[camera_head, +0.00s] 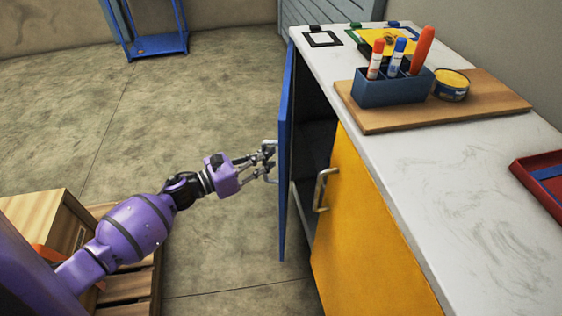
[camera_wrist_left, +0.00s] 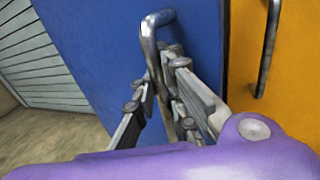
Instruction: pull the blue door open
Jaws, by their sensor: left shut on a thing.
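The blue door (camera_head: 286,160) of the white-topped cabinet stands open, swung out from the front, and I see it nearly edge-on. A dark opening (camera_head: 313,125) shows between it and the yellow door. My left gripper (camera_head: 270,160) is at the outer face of the blue door, shut on its metal handle (camera_wrist_left: 150,45). In the left wrist view the left gripper's fingers (camera_wrist_left: 172,95) are around the lower part of the handle, with the blue door (camera_wrist_left: 95,45) behind. My right gripper is in neither view.
The yellow door (camera_head: 365,235) with its metal handle (camera_head: 323,190) is shut beside the opening. On the counter (camera_head: 440,190) are a wooden board (camera_head: 500,100) with a marker holder (camera_head: 385,92) and a tin, and a red tray (camera_head: 545,175). A wooden crate (camera_head: 70,240) stands lower left. The floor left of the door is clear.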

